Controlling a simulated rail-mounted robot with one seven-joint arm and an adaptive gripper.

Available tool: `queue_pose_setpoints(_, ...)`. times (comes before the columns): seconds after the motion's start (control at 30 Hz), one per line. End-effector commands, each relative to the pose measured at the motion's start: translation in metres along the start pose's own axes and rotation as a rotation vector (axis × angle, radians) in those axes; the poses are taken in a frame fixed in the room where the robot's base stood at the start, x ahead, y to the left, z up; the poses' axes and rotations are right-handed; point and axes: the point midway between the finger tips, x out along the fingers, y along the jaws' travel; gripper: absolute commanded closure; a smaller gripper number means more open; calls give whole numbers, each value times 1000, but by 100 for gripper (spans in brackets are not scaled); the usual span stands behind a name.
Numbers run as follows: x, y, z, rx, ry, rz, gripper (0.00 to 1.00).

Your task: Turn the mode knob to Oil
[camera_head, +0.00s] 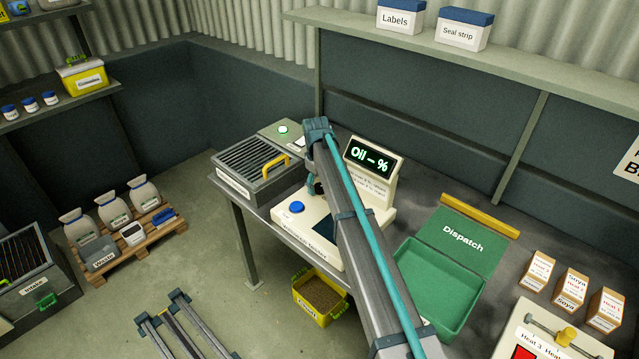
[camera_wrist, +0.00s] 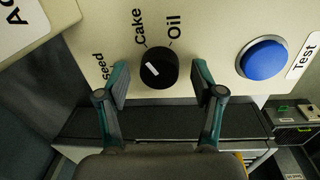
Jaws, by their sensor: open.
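The black round mode knob (camera_wrist: 158,68) sits on the cream panel of the tester (camera_head: 305,235). It bears a slanted white mark. The labels Seed (camera_wrist: 103,67), Cake (camera_wrist: 139,27) and Oil (camera_wrist: 174,27) stand around it. The mark slants to the upper left; I cannot tell exactly which label it lines up with. The tester's display (camera_head: 370,160) reads "Oil – %". My gripper (camera_wrist: 160,72) is open, one finger on each side of the knob, with visible gaps. In the head view my arm hides the knob and most of the gripper.
A blue Test button (camera_wrist: 263,59) is right of the knob in the wrist view. On the bench, a slatted grey box with a yellow handle (camera_head: 277,166) stands left of the tester, and an open green Dispatch box (camera_head: 460,238) stands right.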

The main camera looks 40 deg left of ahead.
Motion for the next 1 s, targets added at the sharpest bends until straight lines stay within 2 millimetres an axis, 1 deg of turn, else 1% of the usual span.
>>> queue_pose_setpoints(0.3, 3, 0, 0, 0, 1, 0, 33)
queue_pose_setpoints(0.67, 3, 0, 0, 0, 0, 0, 93)
queue_pose_setpoints(1.0, 3, 0, 0, 42, -3, 0, 93)
